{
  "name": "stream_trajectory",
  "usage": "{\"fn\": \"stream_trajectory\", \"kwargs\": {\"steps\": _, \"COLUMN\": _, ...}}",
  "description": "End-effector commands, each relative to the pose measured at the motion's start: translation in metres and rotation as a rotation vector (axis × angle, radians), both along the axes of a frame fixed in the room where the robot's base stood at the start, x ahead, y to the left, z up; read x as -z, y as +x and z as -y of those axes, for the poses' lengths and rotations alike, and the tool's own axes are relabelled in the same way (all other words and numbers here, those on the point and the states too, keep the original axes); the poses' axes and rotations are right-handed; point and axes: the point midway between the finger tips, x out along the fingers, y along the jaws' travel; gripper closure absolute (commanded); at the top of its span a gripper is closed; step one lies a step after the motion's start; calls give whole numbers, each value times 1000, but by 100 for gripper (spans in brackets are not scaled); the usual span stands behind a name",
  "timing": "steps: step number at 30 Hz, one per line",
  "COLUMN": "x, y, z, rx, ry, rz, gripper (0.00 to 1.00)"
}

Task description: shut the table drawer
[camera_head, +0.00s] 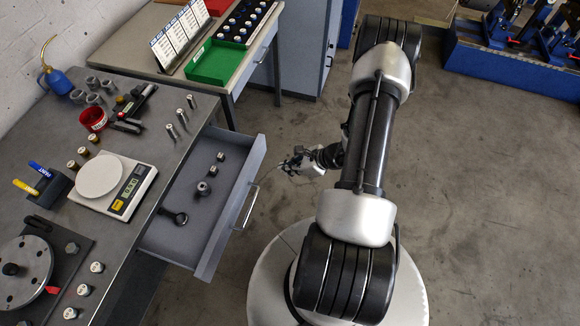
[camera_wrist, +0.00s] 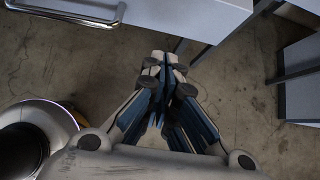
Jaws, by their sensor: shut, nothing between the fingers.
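The table drawer (camera_head: 235,205) is pulled out of the grey workbench (camera_head: 150,205). It holds several small metal parts and a dark eye-shaped piece. Its bar handle (camera_head: 250,206) is on the outer front face. My gripper (camera_head: 288,166) is just right of the drawer front, beyond the handle, and apart from it. In the wrist view my gripper (camera_wrist: 165,58) has its fingers together and empty. The drawer handle (camera_wrist: 75,14) shows there at the upper left, on the drawer front (camera_wrist: 185,14).
The bench holds a scale (camera_head: 115,185), a rotor disc (camera_head: 22,268), a red cup (camera_head: 93,119) and a blue oil can (camera_head: 57,80). A second table with a green tray (camera_head: 214,63) stands behind. Open floor (camera_head: 470,200) lies to the right.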

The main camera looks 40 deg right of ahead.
Motion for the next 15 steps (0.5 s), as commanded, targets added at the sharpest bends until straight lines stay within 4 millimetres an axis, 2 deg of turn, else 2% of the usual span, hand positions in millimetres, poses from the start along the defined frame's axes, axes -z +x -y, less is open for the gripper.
{"fn": "stream_trajectory", "kwargs": {"steps": 1, "x": 12, "y": 7, "z": -6, "rx": -6, "ry": 1, "rz": 0, "gripper": 100}}
{"fn": "stream_trajectory", "kwargs": {"steps": 8, "x": 46, "y": 37, "z": -23, "rx": -6, "ry": 0, "rz": 0, "gripper": 100}}
{"fn": "stream_trajectory", "kwargs": {"steps": 15, "x": 41, "y": 64, "z": -37, "rx": -5, "ry": -2, "rz": 1, "gripper": 100}}
